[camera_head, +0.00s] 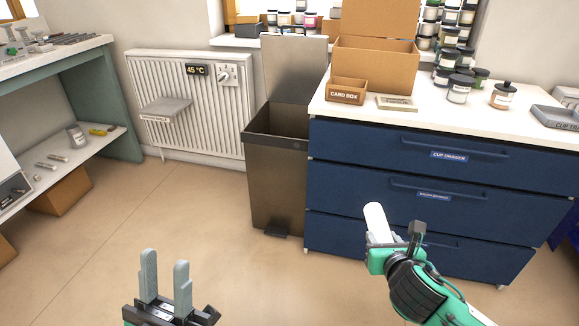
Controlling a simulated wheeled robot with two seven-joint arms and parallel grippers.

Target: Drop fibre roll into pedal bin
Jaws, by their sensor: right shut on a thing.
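The fibre roll (376,222) is a white cylinder. My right gripper (391,248) is shut on it and holds it tilted in front of the blue drawer unit, to the right of the bin. The pedal bin (275,185) is a tall grey-brown bin on the floor, left of the drawers. Its lid (294,68) stands up at the back, so the bin is open. Its dark pedal (277,232) is at the base. My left gripper (165,280) is at the bottom, open and empty, with its two grey fingers apart and pointing up.
The blue drawer unit (360,185) stands directly right of the bin. Its white top (427,117) holds a card box (346,91), jars and a tray. A radiator (185,110) is on the wall to the left. A bench with a shelf (60,160) is at far left. Floor in front is clear.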

